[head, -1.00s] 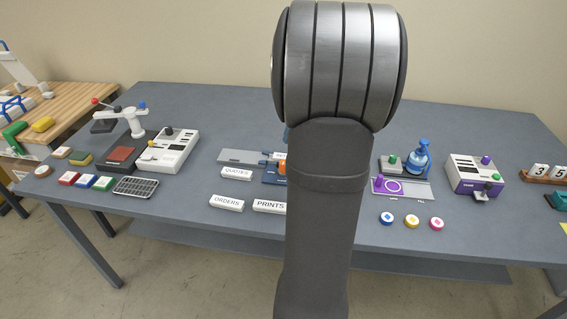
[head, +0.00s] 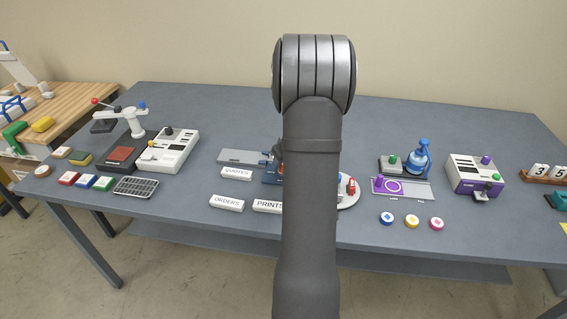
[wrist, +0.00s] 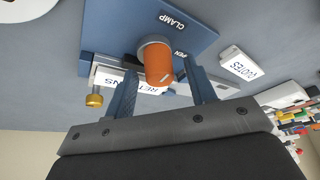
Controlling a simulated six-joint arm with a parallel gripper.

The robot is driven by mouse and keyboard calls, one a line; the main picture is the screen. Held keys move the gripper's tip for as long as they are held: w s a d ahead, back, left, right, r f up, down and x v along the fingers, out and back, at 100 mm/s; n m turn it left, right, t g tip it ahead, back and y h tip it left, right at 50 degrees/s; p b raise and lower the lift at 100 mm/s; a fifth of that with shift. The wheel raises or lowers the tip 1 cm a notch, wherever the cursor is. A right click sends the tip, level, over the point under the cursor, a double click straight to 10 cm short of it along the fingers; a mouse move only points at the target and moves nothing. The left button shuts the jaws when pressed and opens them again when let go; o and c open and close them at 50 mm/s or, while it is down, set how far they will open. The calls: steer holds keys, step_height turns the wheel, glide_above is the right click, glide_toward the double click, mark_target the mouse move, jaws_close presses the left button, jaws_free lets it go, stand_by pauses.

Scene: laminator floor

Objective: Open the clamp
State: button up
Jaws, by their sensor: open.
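The clamp's blue plate (wrist: 205,38) carries the label CLAMP and a partly hidden label that reads "PEN". An orange knob (wrist: 158,62) with a pale mark on its end stands on the plate. My gripper (wrist: 162,70) is open, with one blue finger on each side of the knob; I cannot tell whether either touches it. A white block (wrist: 106,78) with partly covered lettering "RET…NS" lies at the clamp, behind the left finger. In the head view my arm hides my gripper and most of the clamp (head: 270,174).
A brass knob (wrist: 95,99) is left of the fingers. White blocks marked QUOTES (head: 236,174), ORDERS (head: 226,202) and PRINTS (head: 268,206) lie near the clamp. A white round base with a red part (head: 350,187) stands just right of my arm.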

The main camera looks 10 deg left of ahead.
steer(key=shift+w+a+f, duration=0.1)
steer(key=shift+f, duration=0.25)
steer(key=shift+c, duration=0.4)
steer(key=c, duration=0.9)
